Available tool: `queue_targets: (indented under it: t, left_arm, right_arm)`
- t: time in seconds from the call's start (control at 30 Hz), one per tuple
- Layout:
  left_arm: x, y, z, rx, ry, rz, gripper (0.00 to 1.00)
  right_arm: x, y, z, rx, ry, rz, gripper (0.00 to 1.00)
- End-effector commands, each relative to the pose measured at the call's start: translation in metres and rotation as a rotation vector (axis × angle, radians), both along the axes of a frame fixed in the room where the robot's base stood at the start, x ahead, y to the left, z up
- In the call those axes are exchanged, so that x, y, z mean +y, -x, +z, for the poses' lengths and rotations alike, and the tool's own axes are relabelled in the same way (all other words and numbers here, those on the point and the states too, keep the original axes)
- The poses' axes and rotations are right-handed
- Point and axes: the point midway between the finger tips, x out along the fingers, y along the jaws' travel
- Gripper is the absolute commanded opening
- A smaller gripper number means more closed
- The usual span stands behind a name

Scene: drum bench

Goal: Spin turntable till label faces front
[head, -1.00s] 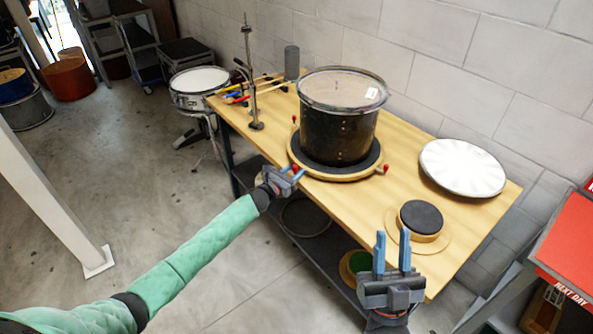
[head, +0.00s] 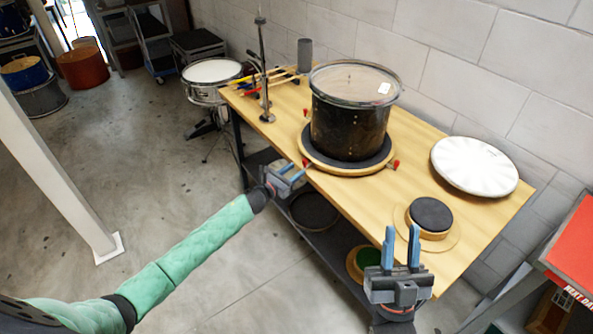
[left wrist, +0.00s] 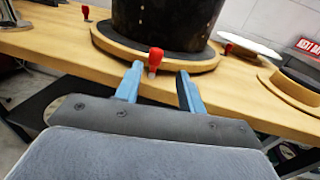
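The round wooden turntable (head: 370,171) with a dark top lies on the bench and bears a black drum (head: 350,130). A small white label (head: 384,88) shows near the drum's upper right edge. Red knobs stand on the turntable's rim: front left (head: 306,163), right (head: 395,164) and back left (head: 306,111). My left gripper (head: 302,171) is open and empty at the bench's front edge, just short of the front-left knob. In the left wrist view this knob (left wrist: 155,58) shows beyond the parted fingertips, nearer the left finger. My right gripper (head: 402,232) is open and empty at the front right.
A white round drumhead (head: 474,166) and a dark round pad (head: 431,213) on a wooden base lie to the right on the bench (head: 400,190). A metal stand (head: 266,75), sticks and a grey cylinder (head: 305,54) are at the back left. A snare drum (head: 212,72) stands beyond.

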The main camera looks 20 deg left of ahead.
Motion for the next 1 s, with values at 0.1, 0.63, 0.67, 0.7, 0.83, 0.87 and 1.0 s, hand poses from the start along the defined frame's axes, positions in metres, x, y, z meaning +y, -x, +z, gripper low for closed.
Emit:
queue_targets:
  t: [0.1,0.63,0.67,0.7,0.83,0.87,1.0]
  left_arm:
    - [0.004,0.006,0.000,0.000,0.000,0.000,0.39]
    - [0.010,0.018,0.000,0.000,0.000,0.000,0.39]
    - [0.010,0.018,0.000,0.000,0.000,0.000,0.39]
    - [0.010,0.017,0.000,0.000,0.000,0.000,0.39]
    - [0.010,0.017,-0.002,-0.001,-0.002,-0.001,0.39]
    - [0.010,0.017,-0.001,-0.001,-0.002,-0.001,0.39]
    - [0.010,0.017,0.000,0.000,-0.001,0.000,0.39]
  right_arm:
    - [0.000,0.000,0.000,0.000,0.000,0.000,0.29]
    - [0.000,0.000,-0.001,0.000,0.000,0.000,0.29]
    - [0.000,0.000,-0.001,0.000,0.000,0.000,0.29]
    - [0.000,0.000,-0.001,0.000,0.000,0.000,0.29]
    - [0.000,0.000,-0.007,0.000,0.000,0.000,0.29]
    - [0.000,0.000,-0.007,0.000,0.000,0.000,0.29]
    - [0.000,0.000,-0.006,0.000,0.000,0.000,0.29]
